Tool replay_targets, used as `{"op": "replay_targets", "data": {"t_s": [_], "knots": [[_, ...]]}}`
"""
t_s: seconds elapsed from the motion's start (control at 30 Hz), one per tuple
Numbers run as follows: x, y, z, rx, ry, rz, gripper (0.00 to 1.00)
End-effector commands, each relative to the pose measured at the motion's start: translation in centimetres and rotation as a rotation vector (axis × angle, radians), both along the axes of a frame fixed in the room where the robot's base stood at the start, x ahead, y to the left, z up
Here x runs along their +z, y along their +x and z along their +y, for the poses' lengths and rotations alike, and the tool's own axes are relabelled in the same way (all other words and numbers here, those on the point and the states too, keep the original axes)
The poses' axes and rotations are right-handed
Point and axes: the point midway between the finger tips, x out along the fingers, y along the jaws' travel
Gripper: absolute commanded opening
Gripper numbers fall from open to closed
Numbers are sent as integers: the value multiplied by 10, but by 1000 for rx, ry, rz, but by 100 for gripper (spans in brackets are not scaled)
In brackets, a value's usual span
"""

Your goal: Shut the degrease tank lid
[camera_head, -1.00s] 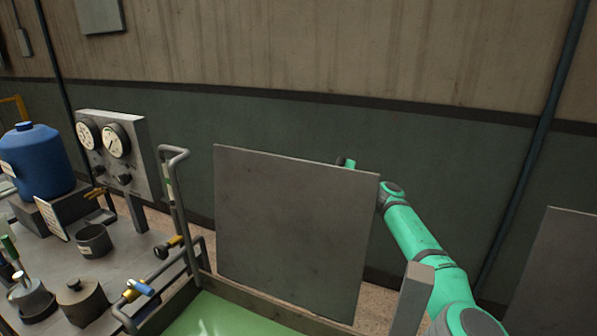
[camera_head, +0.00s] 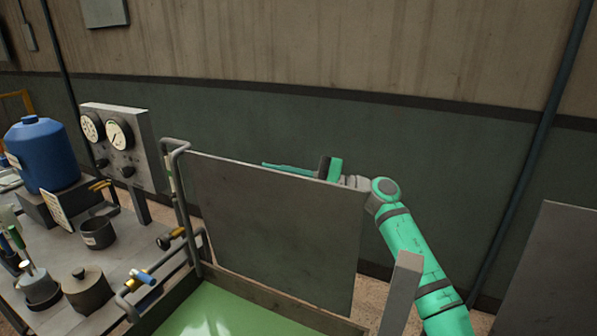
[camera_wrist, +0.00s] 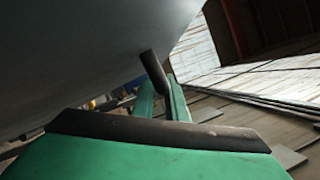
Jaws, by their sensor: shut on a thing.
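The tank lid (camera_head: 275,235) is a flat dark grey panel raised steeply at the back of the tank, open above the green liquid (camera_head: 225,318). My gripper (camera_head: 328,168) is behind the lid near its top edge, partly hidden by it. In the wrist view, the lid's far face (camera_wrist: 75,60) fills the upper left. A dark bar, seemingly the lid's handle (camera_wrist: 152,68), reaches down to the fingers of my gripper (camera_wrist: 163,98), which are shut on it. The exact contact is hard to see.
A bent grey pipe (camera_head: 176,200) stands close to the lid's left side. A grey post (camera_head: 401,295) rises at the right. A bench at left holds a blue jug (camera_head: 40,152), a gauge panel (camera_head: 122,150) and pots (camera_head: 88,290). Another grey panel (camera_head: 555,270) stands far right.

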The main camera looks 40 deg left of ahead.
Motion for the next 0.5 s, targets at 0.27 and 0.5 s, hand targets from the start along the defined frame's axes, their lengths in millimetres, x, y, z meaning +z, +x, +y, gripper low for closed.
{"op": "replay_targets", "data": {"t_s": [0.27,0.5], "knots": [[-4,-3,3,1,-6,-6,0],[-2,-3,3,2,-3,-6,31]]}}
